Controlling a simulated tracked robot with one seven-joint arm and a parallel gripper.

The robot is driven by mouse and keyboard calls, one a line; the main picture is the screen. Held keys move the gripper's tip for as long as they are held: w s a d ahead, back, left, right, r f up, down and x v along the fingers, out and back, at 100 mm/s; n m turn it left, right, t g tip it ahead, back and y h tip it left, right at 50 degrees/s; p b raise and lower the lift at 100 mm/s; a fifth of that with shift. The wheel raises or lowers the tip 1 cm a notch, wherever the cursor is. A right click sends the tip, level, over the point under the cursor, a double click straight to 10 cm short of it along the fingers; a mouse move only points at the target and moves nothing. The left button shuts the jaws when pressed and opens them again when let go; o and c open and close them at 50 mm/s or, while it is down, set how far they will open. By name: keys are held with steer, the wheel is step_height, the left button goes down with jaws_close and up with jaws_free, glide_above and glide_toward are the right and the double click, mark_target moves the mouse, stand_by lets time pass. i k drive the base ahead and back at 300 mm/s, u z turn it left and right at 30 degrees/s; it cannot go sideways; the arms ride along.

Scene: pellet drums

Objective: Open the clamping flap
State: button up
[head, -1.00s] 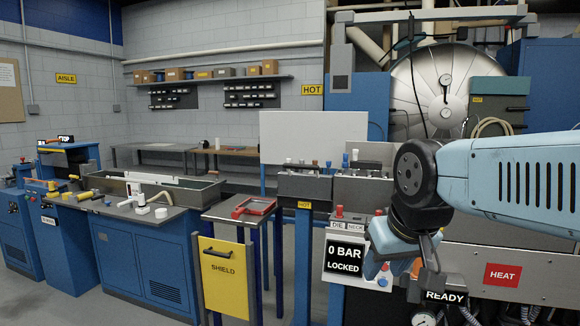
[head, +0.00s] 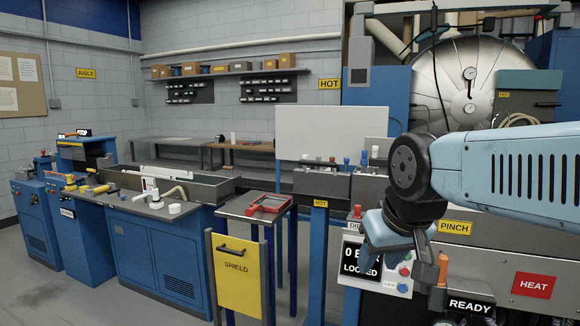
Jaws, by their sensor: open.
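My gripper (head: 388,240) hangs from the light blue arm at the right of the head view, in front of the "LOCKED" panel (head: 362,255) and partly covering it. It looks empty; its fingertips are small and hard to make out. I cannot pick out the clamping flap for sure. A blue machine with a dark opening (head: 87,158) stands at the far left, with yellow-handled parts (head: 100,189) on the bench beside it. An orange upright handle (head: 442,268) is close to the right of my gripper, above the "READY" label (head: 470,305).
A blue bench (head: 155,255) carries a grey trough (head: 205,187). A large round metal vessel (head: 465,80) stands behind my arm. Grey floor is clear at the lower left.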

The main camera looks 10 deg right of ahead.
mark_target(335, 185)
steer(key=u, duration=0.2)
steer(key=k, duration=0.55)
steer(key=z, duration=0.05)
steer(key=i, duration=2.1)
steer(key=z, duration=0.5)
